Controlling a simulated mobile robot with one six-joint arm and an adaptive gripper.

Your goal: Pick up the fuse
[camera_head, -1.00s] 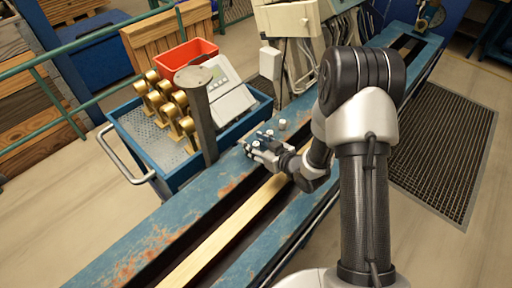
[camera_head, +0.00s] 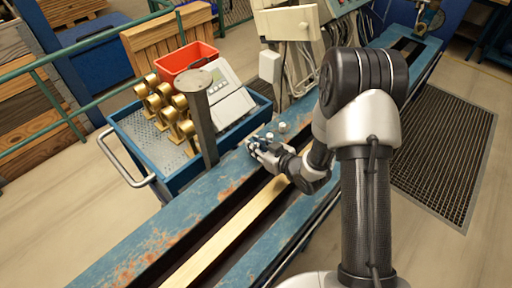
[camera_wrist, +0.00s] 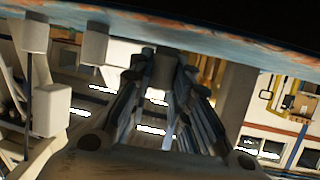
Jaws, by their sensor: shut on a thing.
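My gripper (camera_head: 257,146) is low over the blue, rust-marked bench rail (camera_head: 190,225). In the wrist view, which is upside down, its two dark fingers (camera_wrist: 163,80) are closed around a small pale grey cylinder (camera_wrist: 163,66), which looks like a fuse. This cylinder is at or very near the rail surface; I cannot tell if it touches. Two similar cylinders stand on the rail to one side in the wrist view, a nearer one (camera_wrist: 97,44) and one at the left (camera_wrist: 37,34). In the head view a small white cylinder (camera_head: 282,127) stands just beyond the gripper.
A blue cart (camera_head: 180,172) with brass fittings (camera_head: 165,100), a red bin (camera_head: 188,56) and a grey meter (camera_head: 232,100) stands left of the rail. A grey post (camera_head: 204,125) rises close to my gripper. A wooden strip (camera_head: 225,240) lies along the rail's channel.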

